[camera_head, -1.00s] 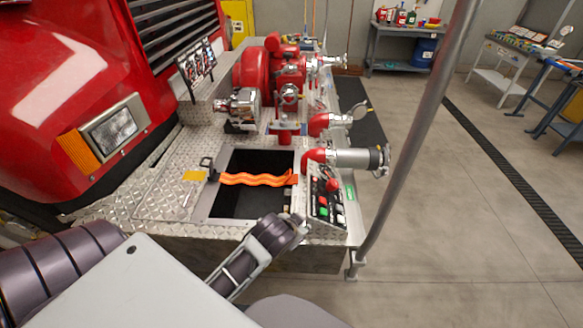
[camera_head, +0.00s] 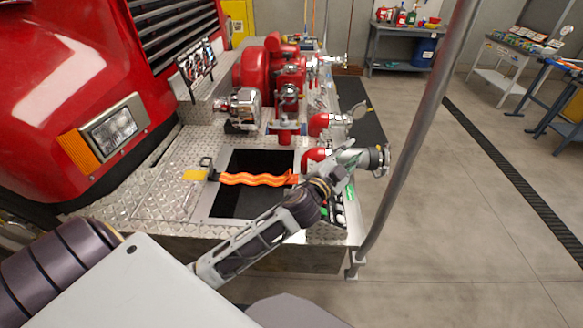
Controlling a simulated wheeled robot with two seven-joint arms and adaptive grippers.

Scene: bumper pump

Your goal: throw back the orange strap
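The wavy orange strap (camera_head: 250,179) lies across the dark rectangular opening (camera_head: 235,201) in the metal bumper deck. Its left end meets a dark buckle or latch (camera_head: 208,168) at the opening's left edge. Its right end reaches the opening's right edge, close to my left arm. My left gripper (camera_head: 343,176) is above the control panel, to the right of the strap's right end, and appears apart from the strap. My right gripper is out of view.
My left arm covers much of the control panel (camera_head: 336,216) and the opening's lower right corner. A grey pole (camera_head: 407,130) rises to the right. Open floor lies beyond it.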

